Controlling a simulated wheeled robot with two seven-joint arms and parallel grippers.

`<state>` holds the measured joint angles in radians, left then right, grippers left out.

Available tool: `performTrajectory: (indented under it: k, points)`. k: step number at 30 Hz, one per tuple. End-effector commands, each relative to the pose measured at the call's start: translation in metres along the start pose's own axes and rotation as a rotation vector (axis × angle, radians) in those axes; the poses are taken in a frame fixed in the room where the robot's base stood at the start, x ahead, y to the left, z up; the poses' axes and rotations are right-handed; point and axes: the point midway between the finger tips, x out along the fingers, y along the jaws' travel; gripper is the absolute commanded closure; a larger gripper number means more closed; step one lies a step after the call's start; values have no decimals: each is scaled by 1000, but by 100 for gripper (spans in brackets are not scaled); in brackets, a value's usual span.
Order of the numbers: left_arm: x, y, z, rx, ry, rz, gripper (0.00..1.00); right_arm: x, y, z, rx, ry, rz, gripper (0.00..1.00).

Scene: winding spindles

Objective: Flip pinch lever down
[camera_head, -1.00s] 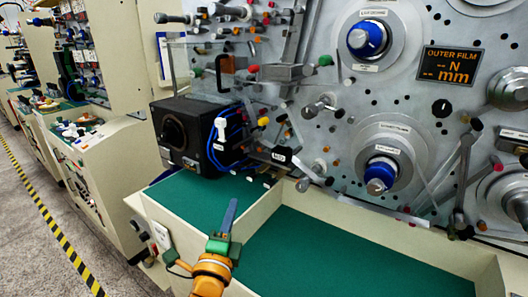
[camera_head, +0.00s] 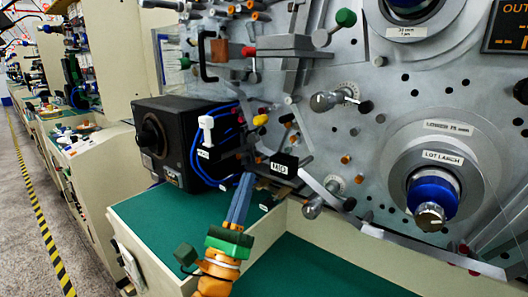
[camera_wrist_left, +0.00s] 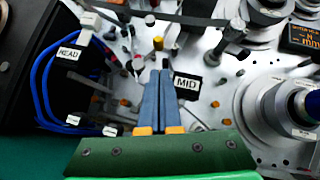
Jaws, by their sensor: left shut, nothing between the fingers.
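My left gripper (camera_head: 246,178) reaches up from the bottom of the head view, its two long blue fingers shut together with nothing between them. In the left wrist view its fingertips (camera_wrist_left: 160,72) point at the machine face, just left of the black MID label (camera_wrist_left: 187,83). In the head view this MID block (camera_head: 284,164) sits right of the fingertips. A white-topped lever (camera_head: 207,124) stands upright to the left. A green-knobbed lever (camera_head: 345,18) is higher up. I cannot tell which part is the pinch lever. My right gripper is not in view.
A black box (camera_head: 160,140) with blue cables stands left of the fingers. Blue-and-silver spindles (camera_head: 432,195) stick out at right. A green-lined tray (camera_head: 150,215) lies below, with a cream wall (camera_head: 262,235). Several small knobs crowd the panel near the fingertips.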

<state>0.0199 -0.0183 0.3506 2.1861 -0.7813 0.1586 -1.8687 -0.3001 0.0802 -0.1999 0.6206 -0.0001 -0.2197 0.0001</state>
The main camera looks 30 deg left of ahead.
Motion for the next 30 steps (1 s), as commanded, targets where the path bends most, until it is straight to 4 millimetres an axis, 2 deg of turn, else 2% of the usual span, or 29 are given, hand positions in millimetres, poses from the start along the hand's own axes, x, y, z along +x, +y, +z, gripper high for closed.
performTrajectory:
  k: [10,22,27,30]
  points:
    - [5,-1,1,-2,0,1,100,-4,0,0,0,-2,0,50]
    - [80,-2,4,-4,-1,0,100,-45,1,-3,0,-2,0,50]
    - [98,-1,2,-2,0,0,100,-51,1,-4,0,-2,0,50]
    - [101,0,1,-2,0,0,100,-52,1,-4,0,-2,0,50]
